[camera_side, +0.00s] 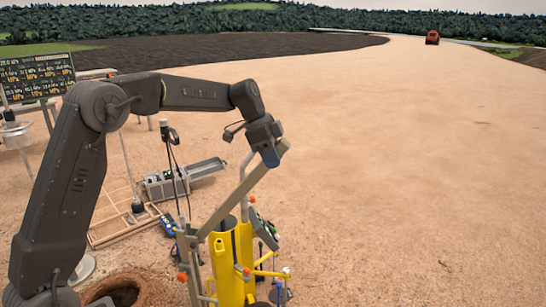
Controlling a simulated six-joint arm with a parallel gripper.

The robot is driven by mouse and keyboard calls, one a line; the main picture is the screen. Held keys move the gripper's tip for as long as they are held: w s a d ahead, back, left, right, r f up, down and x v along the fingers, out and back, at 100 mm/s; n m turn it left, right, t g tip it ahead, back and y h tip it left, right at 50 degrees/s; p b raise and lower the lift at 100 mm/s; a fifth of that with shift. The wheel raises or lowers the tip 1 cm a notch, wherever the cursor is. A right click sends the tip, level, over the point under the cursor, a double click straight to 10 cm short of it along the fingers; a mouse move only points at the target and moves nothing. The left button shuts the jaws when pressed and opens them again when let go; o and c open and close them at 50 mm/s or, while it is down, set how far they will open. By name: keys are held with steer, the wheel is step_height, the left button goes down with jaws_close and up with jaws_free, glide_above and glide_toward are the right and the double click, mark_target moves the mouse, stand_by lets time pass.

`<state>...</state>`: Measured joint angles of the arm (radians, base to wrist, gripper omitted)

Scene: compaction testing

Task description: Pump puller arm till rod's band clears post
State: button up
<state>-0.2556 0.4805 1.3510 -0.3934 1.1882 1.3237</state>
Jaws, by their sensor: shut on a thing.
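My gripper (270,157) is at the upper end of the grey puller arm (240,193) and is shut on it. The puller arm slopes from my gripper down and left to the top of the yellow puller (232,255). A band on the rod and the post's top edge cannot be made out at this size. The puller's foot is cut off by the bottom of the picture.
A hole (122,292) with a raised soil rim lies at the lower left. A wooden frame (110,228) and a grey metal case (165,186) lie behind my arm. A display board (38,76) stands at the far left. The sandy ground at right is clear.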

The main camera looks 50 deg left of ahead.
jaws_close()
steer(key=shift+w+d+f, duration=0.15)
steer(key=shift+d+f, duration=0.1)
steer(key=w+d+f+g+y, duration=0.2)
steer(key=d+f, duration=0.3)
steer(key=f, duration=0.3)
steer(key=w+d+f+g+y, duration=0.1)
steer(key=w+d+f+y, duration=0.2)
steer(key=f, duration=0.5)
steer(key=shift+w+d+f+g, duration=0.3)
steer(key=shift+w+d+g, duration=0.1)
steer(key=shift+w+d, duration=0.55)
steer(key=shift+a, duration=0.1)
